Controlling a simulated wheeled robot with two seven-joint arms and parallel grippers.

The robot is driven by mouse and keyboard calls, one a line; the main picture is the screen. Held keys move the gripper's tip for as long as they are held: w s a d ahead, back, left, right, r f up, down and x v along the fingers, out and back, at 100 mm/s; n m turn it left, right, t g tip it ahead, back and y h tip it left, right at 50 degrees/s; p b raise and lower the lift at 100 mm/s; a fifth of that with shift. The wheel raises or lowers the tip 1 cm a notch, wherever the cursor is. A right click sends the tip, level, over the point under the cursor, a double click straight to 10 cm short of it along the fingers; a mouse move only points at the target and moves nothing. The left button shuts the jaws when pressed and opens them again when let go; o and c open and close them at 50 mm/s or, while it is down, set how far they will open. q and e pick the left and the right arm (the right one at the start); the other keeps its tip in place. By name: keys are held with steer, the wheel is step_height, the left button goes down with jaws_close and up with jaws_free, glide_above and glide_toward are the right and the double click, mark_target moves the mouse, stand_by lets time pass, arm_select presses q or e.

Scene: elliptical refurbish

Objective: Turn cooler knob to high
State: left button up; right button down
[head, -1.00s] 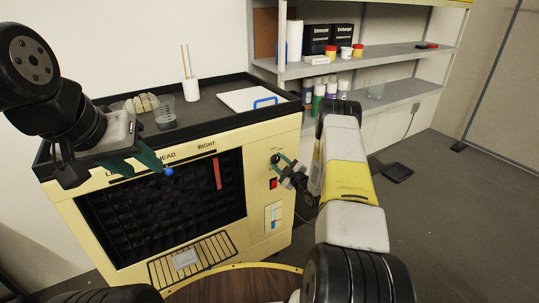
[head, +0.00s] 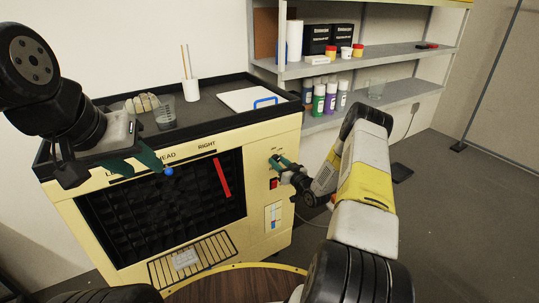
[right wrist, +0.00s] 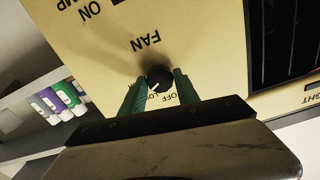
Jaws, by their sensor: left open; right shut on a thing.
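The cooler (head: 255,160) is a cream cabinet with a black louvred front. Its black round fan knob (right wrist: 159,77) sits on the panel below the word FAN in the right wrist view, with OFF and LO lettering beside it. A white pointer mark shows on the knob. My right gripper (right wrist: 158,84) has its green fingers closed on either side of the knob; in the head view it is at the panel's upper right (head: 276,161), mostly covering the knob. My left gripper (head: 164,166) is open and empty in front of the cooler's upper left front.
A red switch (head: 273,183) and a slider panel (head: 272,215) lie below the knob. A red strip (head: 221,178) hangs on the louvres. The cooler's black top tray holds a cup (head: 165,112) and a clipboard (head: 255,99). A shelf (head: 400,90) with bottles stands behind right.

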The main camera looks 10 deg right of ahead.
steer(key=m, duration=0.5)
stand_by(0.5)
steer(key=c, duration=0.9)
jaws_free()
steer(key=v, duration=0.8)
steer(key=shift+w+r, duration=0.1)
steer(key=shift+w, duration=0.05)
